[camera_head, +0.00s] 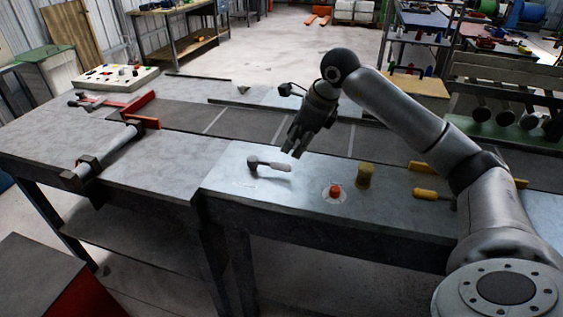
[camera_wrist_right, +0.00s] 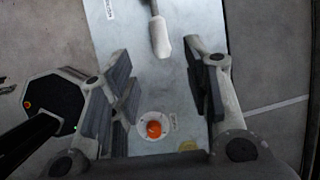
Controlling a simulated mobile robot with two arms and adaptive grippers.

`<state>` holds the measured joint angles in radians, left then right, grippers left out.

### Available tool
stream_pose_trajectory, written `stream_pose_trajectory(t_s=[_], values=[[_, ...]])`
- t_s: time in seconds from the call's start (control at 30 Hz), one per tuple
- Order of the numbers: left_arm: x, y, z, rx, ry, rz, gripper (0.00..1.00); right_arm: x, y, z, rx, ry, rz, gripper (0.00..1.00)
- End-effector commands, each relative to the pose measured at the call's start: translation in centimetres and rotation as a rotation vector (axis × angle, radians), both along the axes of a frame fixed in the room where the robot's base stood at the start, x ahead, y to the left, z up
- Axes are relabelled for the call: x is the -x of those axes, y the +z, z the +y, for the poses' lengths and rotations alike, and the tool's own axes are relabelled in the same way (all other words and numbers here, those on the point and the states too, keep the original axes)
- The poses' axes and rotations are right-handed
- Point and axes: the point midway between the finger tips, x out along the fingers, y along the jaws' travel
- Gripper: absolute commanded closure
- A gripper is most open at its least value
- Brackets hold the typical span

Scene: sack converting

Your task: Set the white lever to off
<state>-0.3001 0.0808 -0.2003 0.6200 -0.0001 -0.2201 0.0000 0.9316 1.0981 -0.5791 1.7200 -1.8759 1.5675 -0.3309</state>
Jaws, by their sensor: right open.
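The white lever (camera_head: 275,166) lies out sideways from a dark pivot on the grey metal panel top, its pale handle pointing right in the head view. In the right wrist view the pale handle (camera_wrist_right: 161,38) shows near the top, between and beyond the fingers. Its pivot is cut off there, and I cannot read any on or off marking. My right gripper (camera_head: 293,148) hangs just above and behind the lever handle, open, empty and apparently apart from it. Its two spread fingers also show in the right wrist view (camera_wrist_right: 158,75). My left gripper is not in view.
On the same panel, right of the lever, are a red-orange button (camera_head: 335,190) on a round pale plate, an olive-yellow post (camera_head: 364,176) and a yellow handle (camera_head: 430,194). A dark conveyor strip (camera_head: 265,128) runs behind. The panel left of the lever is clear.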

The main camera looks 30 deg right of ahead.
Motion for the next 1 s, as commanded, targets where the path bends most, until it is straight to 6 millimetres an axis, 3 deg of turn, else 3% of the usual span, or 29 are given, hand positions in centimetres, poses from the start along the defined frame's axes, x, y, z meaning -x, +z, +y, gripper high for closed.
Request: stream_pose_trajectory(t_s=[0.6,1.0], values=[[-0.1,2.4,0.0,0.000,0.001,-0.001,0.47,-3.8,-8.5,1.1,-0.001,0.000,0.005,0.56],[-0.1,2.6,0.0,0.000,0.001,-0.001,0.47,-4.3,-9.7,1.2,0.001,0.000,0.002,0.56]])
